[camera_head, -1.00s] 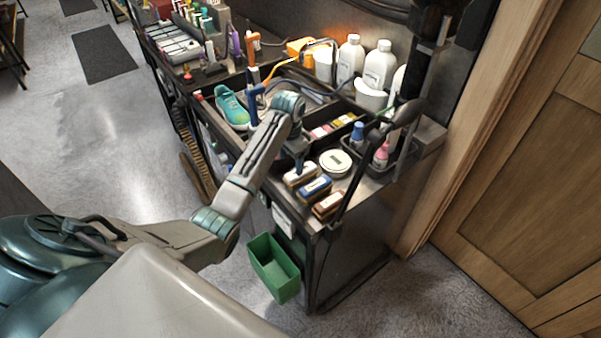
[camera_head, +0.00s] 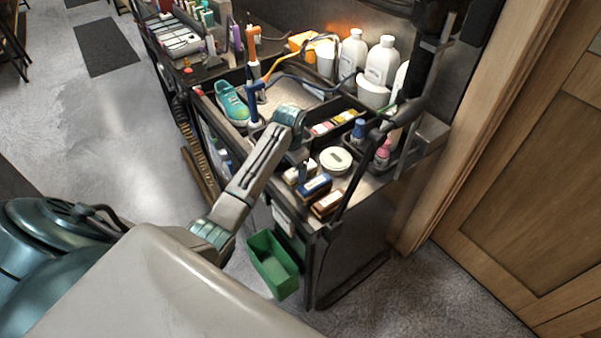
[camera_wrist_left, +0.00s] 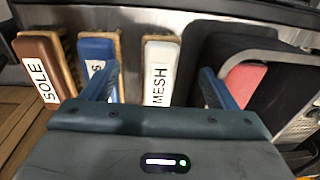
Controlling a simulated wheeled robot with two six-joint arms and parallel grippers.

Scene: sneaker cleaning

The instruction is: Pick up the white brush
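The white brush (camera_head: 291,176) lies at the front of the cart top, partly hidden by my left gripper in the head view. In the left wrist view the white brush (camera_wrist_left: 160,70) bears the label "MESH" and shows between the two fingers. My left gripper (camera_wrist_left: 158,88) is open, with one finger to each side of it. The left finger overlaps the blue brush (camera_wrist_left: 97,50) in that view. I cannot tell how far the fingertips are above the surface. My right gripper is not in view.
The blue brush (camera_head: 314,187) and brown brush (camera_head: 328,203) lie close beside the white one. A round white tin (camera_head: 335,160) is behind them. A dark tray with a pink item (camera_wrist_left: 245,82) stands right of the fingers. A green bin (camera_head: 271,263) hangs below the front edge.

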